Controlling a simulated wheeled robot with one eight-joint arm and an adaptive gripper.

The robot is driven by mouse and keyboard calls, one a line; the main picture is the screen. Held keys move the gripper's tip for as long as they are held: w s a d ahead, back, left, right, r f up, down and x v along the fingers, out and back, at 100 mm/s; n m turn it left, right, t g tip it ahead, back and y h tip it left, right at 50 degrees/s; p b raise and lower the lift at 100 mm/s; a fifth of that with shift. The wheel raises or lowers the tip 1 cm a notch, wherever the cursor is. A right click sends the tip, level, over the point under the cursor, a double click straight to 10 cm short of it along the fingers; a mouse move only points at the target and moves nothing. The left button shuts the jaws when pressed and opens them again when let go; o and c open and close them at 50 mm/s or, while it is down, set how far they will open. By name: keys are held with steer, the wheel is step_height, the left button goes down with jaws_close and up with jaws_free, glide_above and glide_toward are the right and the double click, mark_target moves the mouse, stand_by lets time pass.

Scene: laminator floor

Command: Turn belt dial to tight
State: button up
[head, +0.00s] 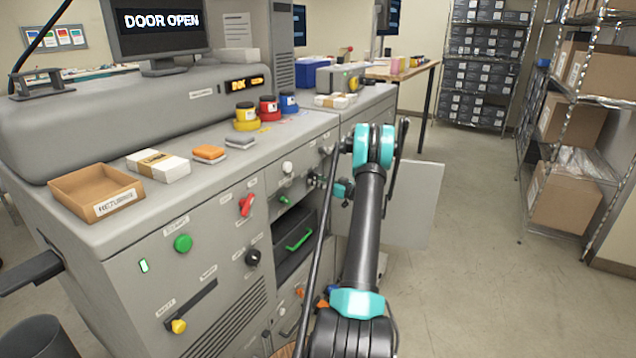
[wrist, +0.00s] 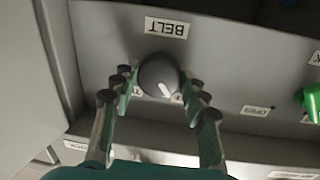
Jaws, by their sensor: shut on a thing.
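The belt dial (wrist: 158,72) is a round dark grey knob with a white pointer mark, on a grey panel under an upside-down BELT label (wrist: 167,27) in the wrist view. Its pointer slants toward the lower right of that picture. My gripper (wrist: 160,82) has one finger on each side of the dial and is shut on it. A small label at the dial's lower edge is mostly hidden and unreadable. In the head view my gripper (head: 342,189) is at the machine's front, and I cannot make out the dial there.
An open door panel (head: 415,205) stands right of my arm. A green handle (wrist: 311,100) shows at the right of the wrist view. The laminator front carries a red switch (head: 246,205) and a black knob (head: 252,257). Its screen (head: 160,22) reads DOOR OPEN. Floor at right is clear.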

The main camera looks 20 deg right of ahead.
steer(key=shift+m, duration=0.3)
steer(key=shift+c, duration=0.2)
steer(key=m, duration=0.6)
steer(key=shift+r+m+g, duration=0.1)
steer(key=shift+m+g, duration=0.2)
steer(key=shift+m, duration=0.1)
steer(key=m, duration=0.4)
steer(key=shift+r+m+g, duration=0.1)
steer(key=shift+m+g, duration=0.3)
steer(key=shift+m, duration=1.4)
steer(key=o, duration=1.2)
steer(key=shift+d, duration=0.15)
